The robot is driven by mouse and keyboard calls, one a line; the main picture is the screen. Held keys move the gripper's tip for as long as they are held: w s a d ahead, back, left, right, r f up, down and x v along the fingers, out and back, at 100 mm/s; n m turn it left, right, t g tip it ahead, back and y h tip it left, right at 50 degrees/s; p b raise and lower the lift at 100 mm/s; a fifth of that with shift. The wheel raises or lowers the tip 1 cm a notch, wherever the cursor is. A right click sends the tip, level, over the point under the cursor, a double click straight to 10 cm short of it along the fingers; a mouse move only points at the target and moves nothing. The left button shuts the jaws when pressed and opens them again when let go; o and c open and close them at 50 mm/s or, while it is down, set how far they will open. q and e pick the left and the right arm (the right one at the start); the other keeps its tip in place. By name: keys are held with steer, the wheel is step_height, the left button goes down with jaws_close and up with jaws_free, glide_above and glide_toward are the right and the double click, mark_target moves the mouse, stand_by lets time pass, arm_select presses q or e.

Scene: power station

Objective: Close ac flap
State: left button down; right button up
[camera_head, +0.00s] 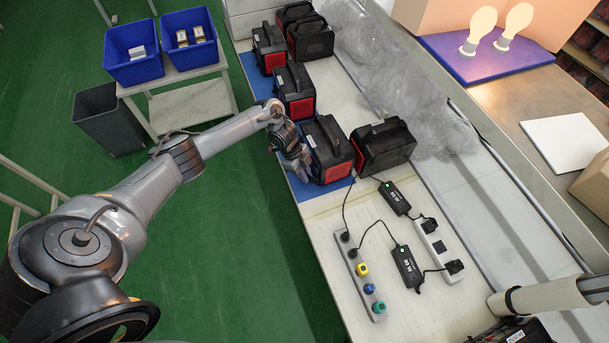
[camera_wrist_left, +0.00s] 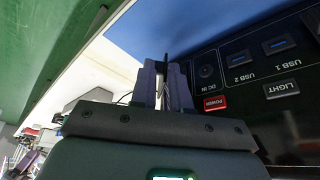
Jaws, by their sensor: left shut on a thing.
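The black and red power station (camera_head: 328,148) stands on the bench near its left edge, with its front facing my left arm. My left gripper (camera_head: 303,172) is at the lower front of this station. In the left wrist view its two fingers (camera_wrist_left: 166,82) are closed together on a thin dark piece, seemingly the AC flap (camera_wrist_left: 167,62), which sticks out beyond the fingertips beside the front panel (camera_wrist_left: 235,85). Most of the flap is hidden by the fingers. The panel shows USB, LIGHT and DC IN markings and a red POWER button (camera_wrist_left: 214,103). My right gripper is not in view.
Another power station (camera_head: 382,146) stands close on the right, and several more stand behind. A power strip (camera_head: 360,275) and black adapters (camera_head: 407,266) with cables lie in front. Blue bins (camera_head: 133,52) stand on a side table at the left.

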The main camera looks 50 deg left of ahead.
arm_select(q)
steer(key=c, duration=1.2)
jaws_free()
steer(key=shift+a, duration=0.1)
steer(key=shift+o, duration=0.2)
steer(key=shift+r, duration=0.1)
steer(key=p+v, duration=0.1)
steer(key=v, duration=0.9)
steer(key=shift+r, duration=0.3)
